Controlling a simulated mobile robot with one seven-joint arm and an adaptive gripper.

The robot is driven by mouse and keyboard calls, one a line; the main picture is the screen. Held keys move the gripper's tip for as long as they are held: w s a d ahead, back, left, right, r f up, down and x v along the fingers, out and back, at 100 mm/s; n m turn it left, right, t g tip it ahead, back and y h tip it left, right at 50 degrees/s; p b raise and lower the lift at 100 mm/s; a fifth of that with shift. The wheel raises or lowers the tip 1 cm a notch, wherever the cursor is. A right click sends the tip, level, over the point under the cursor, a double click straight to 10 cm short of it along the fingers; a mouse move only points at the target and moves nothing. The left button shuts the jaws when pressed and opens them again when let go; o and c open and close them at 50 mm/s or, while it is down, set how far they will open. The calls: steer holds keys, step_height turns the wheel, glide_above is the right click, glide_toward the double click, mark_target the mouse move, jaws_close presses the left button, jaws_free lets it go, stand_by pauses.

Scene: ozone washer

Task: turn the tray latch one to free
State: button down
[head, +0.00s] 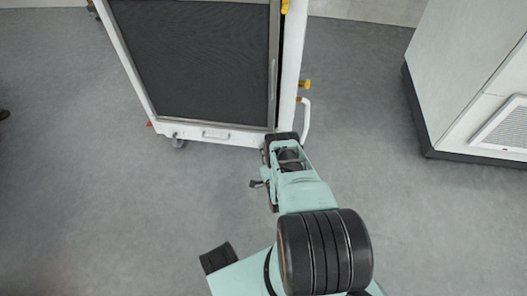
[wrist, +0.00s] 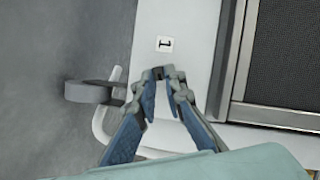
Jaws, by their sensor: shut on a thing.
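The white cart (head: 140,75) with a dark mesh panel stands at the top of the head view. A white tray front (head: 235,137) with a small handle runs along its bottom edge. My gripper (head: 280,137) is at the right end of this front and hides that corner. In the wrist view my gripper (wrist: 158,72) has its fingertips close together on a small grey piece, tray latch one, just below a label with the number 1 (wrist: 165,44). The fingers mostly cover the latch, so its angle cannot be told.
A white loop handle (head: 306,118) stands just right of my gripper. Yellow knobs (head: 305,84) sit on the cart's right side. A grey caster (wrist: 88,92) is left of the fingers. A white cabinet (head: 465,70) stands at the right. The grey floor between is clear.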

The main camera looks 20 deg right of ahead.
mark_target(262, 130)
steer(key=shift+w+d, duration=0.1)
steer(key=c, duration=2)
jaws_free()
steer(key=shift+r, duration=5.05)
